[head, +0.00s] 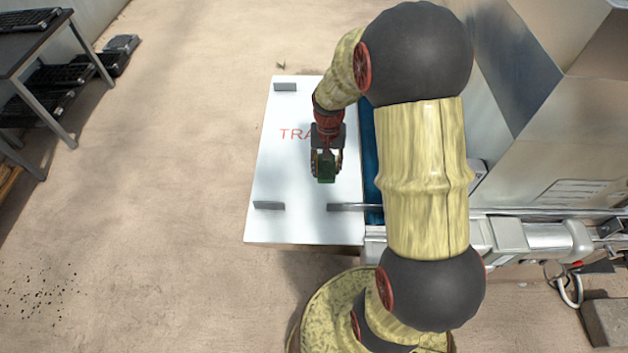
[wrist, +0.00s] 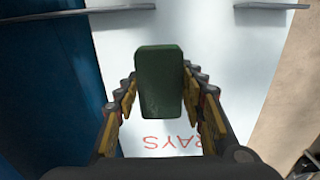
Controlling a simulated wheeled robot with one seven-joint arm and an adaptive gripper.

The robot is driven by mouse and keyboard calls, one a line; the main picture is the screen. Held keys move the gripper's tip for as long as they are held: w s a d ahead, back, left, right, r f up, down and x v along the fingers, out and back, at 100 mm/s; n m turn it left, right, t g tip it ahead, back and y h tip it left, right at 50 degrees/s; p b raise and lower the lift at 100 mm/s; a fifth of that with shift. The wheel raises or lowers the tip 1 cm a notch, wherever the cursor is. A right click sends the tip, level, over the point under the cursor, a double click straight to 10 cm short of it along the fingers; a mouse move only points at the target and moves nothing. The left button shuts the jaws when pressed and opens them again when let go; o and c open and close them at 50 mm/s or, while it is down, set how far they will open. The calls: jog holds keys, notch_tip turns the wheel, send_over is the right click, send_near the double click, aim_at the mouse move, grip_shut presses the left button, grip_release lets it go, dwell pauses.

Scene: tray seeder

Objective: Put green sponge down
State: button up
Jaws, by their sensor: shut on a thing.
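The green sponge (head: 326,168) is held between the fingers of my gripper (head: 326,160), over the white board marked with red letters. In the wrist view the green sponge (wrist: 160,82) stands out beyond the fingertips, its long side running up the picture. My gripper (wrist: 162,100) is shut on it, with a finger at each side. Whether the sponge touches the board cannot be told. My gripper and arm hide part of the red lettering in the head view.
The white board (head: 285,180) carries grey blocks (head: 268,205) near its corners and a grey bar (head: 350,207) at its right edge. A blue panel (wrist: 45,80) and the metal machine (head: 560,110) stand to the right in the head view. A dark table (head: 25,45) stands far left.

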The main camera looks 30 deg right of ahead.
jog(key=b, duration=0.1)
send_over(314, 185)
jog(key=f, duration=0.4)
jog(key=shift+s+d+f, duration=0.2)
jog(key=shift+w+a+f+b, duration=0.15)
jog(key=shift+f+b, duration=0.2)
jog(key=shift+f, duration=0.6)
jog(key=shift+w+a+f+b, duration=0.1)
jog(key=shift+f+b, duration=0.25)
jog(key=shift+f, duration=0.55)
jog(key=shift+d, duration=0.1)
jog(key=shift+f, duration=0.15)
jog(key=o, duration=1.3)
